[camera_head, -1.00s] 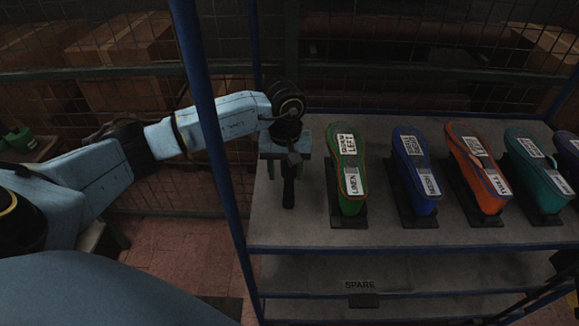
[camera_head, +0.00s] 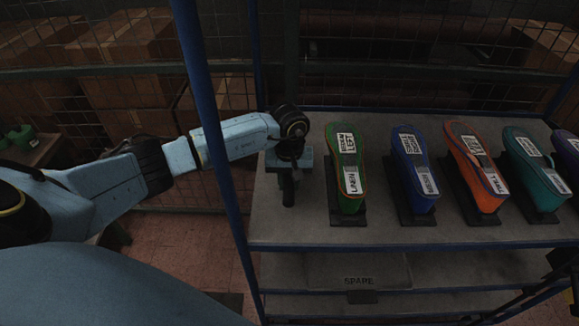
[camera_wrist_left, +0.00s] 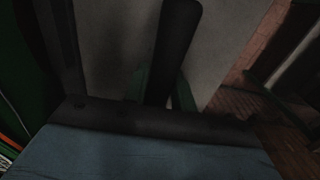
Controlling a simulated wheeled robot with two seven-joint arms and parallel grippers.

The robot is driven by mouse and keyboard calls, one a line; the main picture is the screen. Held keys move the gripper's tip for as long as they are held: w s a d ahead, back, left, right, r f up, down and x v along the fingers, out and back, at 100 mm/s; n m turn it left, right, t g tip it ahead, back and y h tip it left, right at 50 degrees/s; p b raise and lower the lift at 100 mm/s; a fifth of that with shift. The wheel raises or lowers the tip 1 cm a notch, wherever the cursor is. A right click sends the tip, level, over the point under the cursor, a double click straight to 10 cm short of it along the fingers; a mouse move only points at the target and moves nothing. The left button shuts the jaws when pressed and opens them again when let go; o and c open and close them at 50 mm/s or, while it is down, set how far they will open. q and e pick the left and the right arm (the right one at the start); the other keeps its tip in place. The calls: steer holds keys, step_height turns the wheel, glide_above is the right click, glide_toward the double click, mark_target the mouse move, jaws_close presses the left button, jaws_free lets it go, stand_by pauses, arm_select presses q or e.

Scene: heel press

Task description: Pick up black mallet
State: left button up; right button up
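The black mallet's dark handle (camera_head: 288,190) shows at the left end of the upper shelf, pointing toward the front edge. It also shows in the left wrist view (camera_wrist_left: 175,45) as a thick black bar. A teal-grey block (camera_head: 303,161) sits around its far end. The mallet's head is hidden or too dark to tell. My left gripper (camera_head: 290,158) is directly over the far part of the mallet, at the block. Its fingertips are too dark to tell whether they touch or grip the handle. A dark part at the right edge may be my right gripper (camera_head: 562,268).
Several labelled shoe-shaped pieces stand on black bases to the right, nearest the green one (camera_head: 349,180), then a blue one (camera_head: 414,170) and an orange one (camera_head: 475,170). A blue rack post (camera_head: 212,130) crosses in front of my left arm.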

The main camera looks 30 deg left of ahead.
arm_select(q)
steer(key=c, duration=0.5)
steer(key=shift+r, duration=0.1)
